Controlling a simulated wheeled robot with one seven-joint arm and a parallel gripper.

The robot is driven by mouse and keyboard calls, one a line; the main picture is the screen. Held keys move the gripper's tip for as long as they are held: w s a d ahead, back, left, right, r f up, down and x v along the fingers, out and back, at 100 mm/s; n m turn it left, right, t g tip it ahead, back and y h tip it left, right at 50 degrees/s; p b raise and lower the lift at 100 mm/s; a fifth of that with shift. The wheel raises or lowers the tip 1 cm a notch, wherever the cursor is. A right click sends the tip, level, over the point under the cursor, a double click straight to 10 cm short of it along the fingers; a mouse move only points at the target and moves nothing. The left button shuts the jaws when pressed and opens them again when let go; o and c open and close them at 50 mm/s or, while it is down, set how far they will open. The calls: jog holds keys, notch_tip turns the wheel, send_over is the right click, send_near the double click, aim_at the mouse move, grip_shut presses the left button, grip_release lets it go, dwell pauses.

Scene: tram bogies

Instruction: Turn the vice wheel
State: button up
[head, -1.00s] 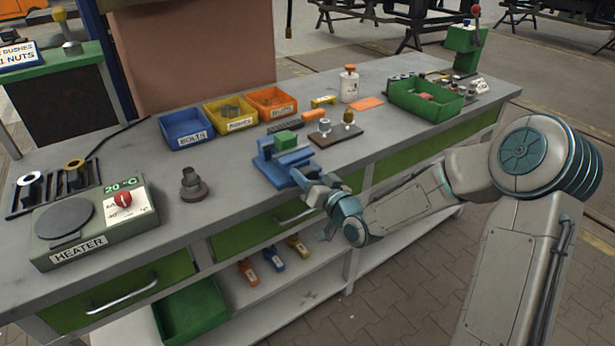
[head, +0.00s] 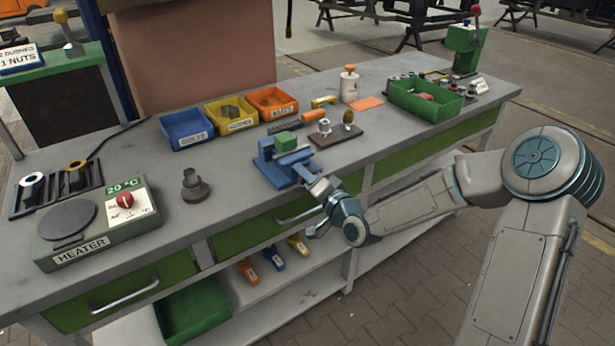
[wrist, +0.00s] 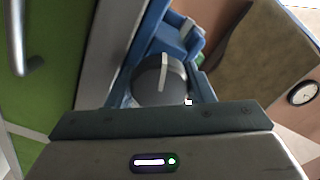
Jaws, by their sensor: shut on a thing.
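The blue vice (head: 284,165) stands at the front edge of the bench, with a green block (head: 285,141) at its jaws. In the wrist view the vice wheel (wrist: 154,84) is a dark round knob with a pale stripe across its face, and part of the blue vice body (wrist: 178,38) shows behind it. My gripper (head: 318,184) is at the vice's front, shut on the wheel. In the head view the gripper hides the wheel. The wheel's lower side is hidden in the wrist view.
A heater (head: 95,222) and a dark stepped part (head: 194,187) stand to the left. Blue (head: 187,129), yellow (head: 230,115) and orange (head: 273,101) bins are behind. A small dark board (head: 337,137) with fittings is right of the vice. A drawer handle (head: 297,213) sits below it.

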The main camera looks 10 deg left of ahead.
dwell(0.3)
jog(key=o, duration=1)
jog(key=shift+f, duration=0.1)
